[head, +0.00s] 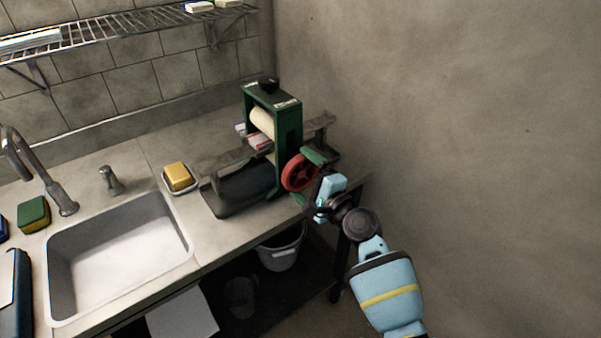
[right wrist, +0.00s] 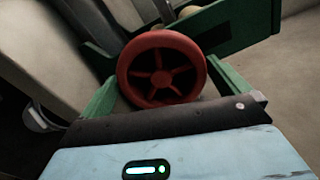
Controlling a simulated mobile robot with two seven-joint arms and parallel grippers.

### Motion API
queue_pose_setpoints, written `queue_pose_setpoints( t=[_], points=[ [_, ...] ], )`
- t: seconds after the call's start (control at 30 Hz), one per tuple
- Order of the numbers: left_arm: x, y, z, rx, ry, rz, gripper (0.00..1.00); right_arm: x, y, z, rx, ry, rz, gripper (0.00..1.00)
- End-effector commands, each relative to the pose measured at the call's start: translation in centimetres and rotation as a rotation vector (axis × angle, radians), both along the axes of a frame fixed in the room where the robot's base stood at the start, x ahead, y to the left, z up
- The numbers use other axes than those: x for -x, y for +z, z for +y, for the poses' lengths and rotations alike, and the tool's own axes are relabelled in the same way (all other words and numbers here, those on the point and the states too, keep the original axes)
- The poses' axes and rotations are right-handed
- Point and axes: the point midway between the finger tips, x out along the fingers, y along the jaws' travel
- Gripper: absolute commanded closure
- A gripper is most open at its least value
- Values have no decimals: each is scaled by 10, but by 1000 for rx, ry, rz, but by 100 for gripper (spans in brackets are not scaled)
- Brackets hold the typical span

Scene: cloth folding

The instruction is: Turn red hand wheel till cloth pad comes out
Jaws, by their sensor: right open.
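The red hand wheel (head: 299,173) sits on the right side of a green-framed roller press (head: 287,127) on the counter. A cream roller (head: 262,122) shows inside the frame. A white and red cloth pad (head: 259,141) shows at the rollers; how far it reaches through is hidden by the frame. My right gripper (head: 322,196) is open and empty just right of and below the wheel. My left gripper is not in view.
A dark tray (head: 240,190) lies in front of the press. A yellow soap (head: 177,176) on a dish and a sink (head: 120,250) are to the left. A bucket (head: 281,252) stands below the counter. A bare wall (head: 450,120) closes off the right.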

Motion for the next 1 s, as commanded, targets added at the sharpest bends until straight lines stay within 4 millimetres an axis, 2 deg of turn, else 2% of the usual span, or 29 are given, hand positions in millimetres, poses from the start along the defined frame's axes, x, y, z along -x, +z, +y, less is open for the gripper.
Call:
queue_pose_setpoints(
  t=[0.23,0.43,0.87,1.0],
  points=[
    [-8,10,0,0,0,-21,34,31,2,-23,3,0,-3,0],
    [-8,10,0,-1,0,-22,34,47,1,-35,2,0,-1,0],
    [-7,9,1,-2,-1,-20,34,51,0,-37,9,0,-5,0],
    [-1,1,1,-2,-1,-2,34,49,-4,-38,157,1,-98,0]
  ],
)
